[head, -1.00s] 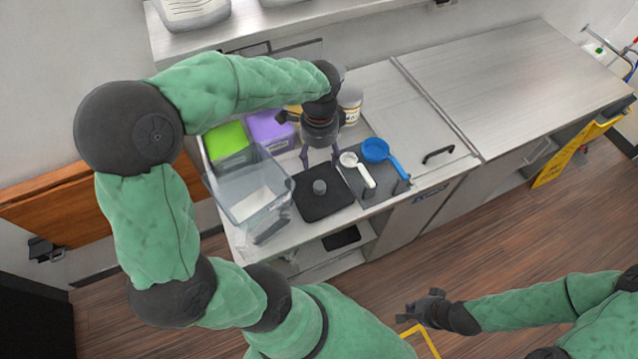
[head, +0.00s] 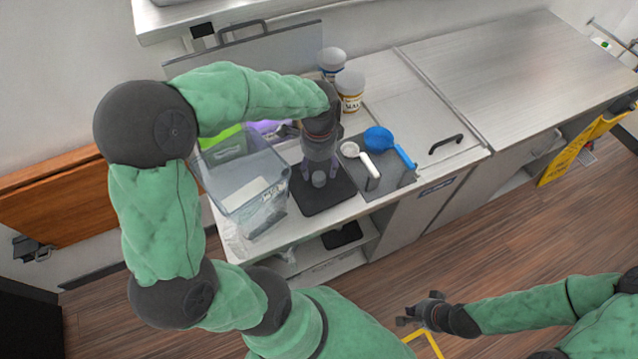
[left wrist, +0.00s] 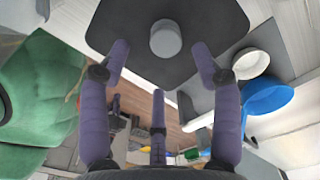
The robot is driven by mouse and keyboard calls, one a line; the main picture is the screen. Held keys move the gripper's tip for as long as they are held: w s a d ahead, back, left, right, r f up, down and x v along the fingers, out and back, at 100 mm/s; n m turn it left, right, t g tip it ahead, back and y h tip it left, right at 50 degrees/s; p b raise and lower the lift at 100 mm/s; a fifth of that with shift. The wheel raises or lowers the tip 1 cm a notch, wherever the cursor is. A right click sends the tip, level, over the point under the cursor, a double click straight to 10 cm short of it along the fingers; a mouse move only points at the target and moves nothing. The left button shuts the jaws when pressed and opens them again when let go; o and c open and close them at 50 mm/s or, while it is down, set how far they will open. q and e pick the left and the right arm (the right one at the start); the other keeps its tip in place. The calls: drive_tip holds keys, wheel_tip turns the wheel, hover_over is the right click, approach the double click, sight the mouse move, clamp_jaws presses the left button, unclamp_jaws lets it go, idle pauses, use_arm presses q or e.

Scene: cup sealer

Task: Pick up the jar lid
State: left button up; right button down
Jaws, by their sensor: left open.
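The jar lid is a dark, flat, rounded-square lid (head: 338,197) with a round grey knob (head: 319,179), lying on the counter in the head view. In the left wrist view the lid (left wrist: 120,35) and knob (left wrist: 165,38) show at the top. My left gripper (head: 318,169) is over the knob, pointing down. In the wrist view its purple fingers (left wrist: 158,50) are spread apart, with the knob between and beyond the two front tips. It is empty. My right gripper (head: 408,316) hangs low at the right, away from the counter; its finger opening is unclear.
A clear bin (head: 240,190) stands left of the lid, close to it. White (head: 362,160) and blue (head: 385,142) scoops lie on a grey mat to the right. Jars (head: 350,90) stand behind. The steel counter (head: 510,65) at far right is clear.

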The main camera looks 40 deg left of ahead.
sight(319, 176)
use_arm(q)
drive_tip(key=shift+w+a+f+b, duration=0.2)
drive_tip(key=shift+f+b, duration=0.15)
drive_tip(key=shift+f, duration=1.2)
drive_tip(key=shift+w+a+f+b, duration=0.15)
drive_tip(key=shift+f+b, duration=0.2)
drive_tip(key=shift+f, duration=1.15)
drive_tip(key=shift+d, duration=0.15)
drive_tip(key=c, duration=1.3)
